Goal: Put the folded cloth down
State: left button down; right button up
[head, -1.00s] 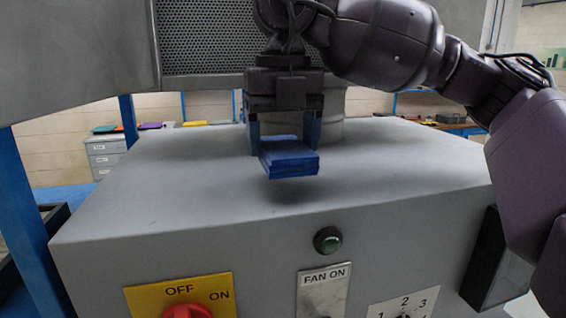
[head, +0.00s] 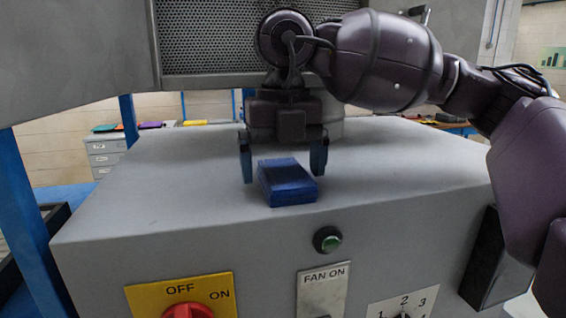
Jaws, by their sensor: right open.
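The folded cloth (head: 287,183) is a blue, flat, block-like bundle. It lies on the grey top of the control cabinet (head: 160,190), close to the front edge and above the green button. My right gripper (head: 284,172) is open, with its two blue fingers pointing down just behind the cloth. The left finger is beside the cloth's back left corner and the right finger is beyond its back right side. A gap shows between each finger and the cloth. My left gripper is not in view.
A perforated panel (head: 235,38) rises behind the cabinet top. The front face carries a green button (head: 327,240), a red switch knob (head: 187,310) and a FAN ON plate (head: 324,290). The cabinet top is bare to the left and right of the cloth.

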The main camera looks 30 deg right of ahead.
aim_at(280, 170)
notch_tip(280, 170, up, 10)
jog(key=shift+w+r+b, duration=0.25)
jog(key=shift+w+b, duration=0.1)
jog(key=shift+b, duration=0.1)
dwell(0.4)
jog(key=shift+s+a+f, duration=0.1)
